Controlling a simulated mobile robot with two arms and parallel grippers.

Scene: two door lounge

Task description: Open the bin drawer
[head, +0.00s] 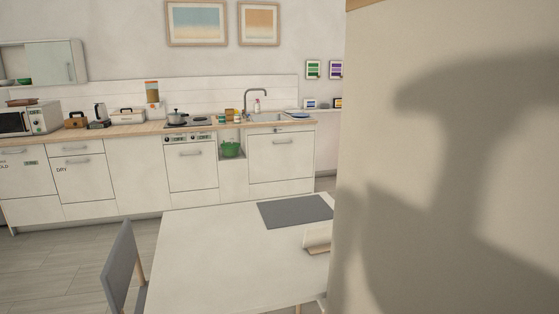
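The white kitchen unit runs along the far wall with several closed fronts. I cannot tell for certain which is the bin drawer. A wide front with a bar handle (268,158) is below the sink and is shut. A front marked DRY (84,178) and a partly seen labelled front (22,174) at the left edge are also shut. The oven-like front with knobs (190,166) is shut. Neither of my grippers is in view.
A white table (215,245) with a grey mat (295,211) stands between me and the unit. A grey chair (119,265) is at its left. A beige wall (450,60), bearing a dark shadow, fills the right side close by. Open floor (60,265) lies at left.

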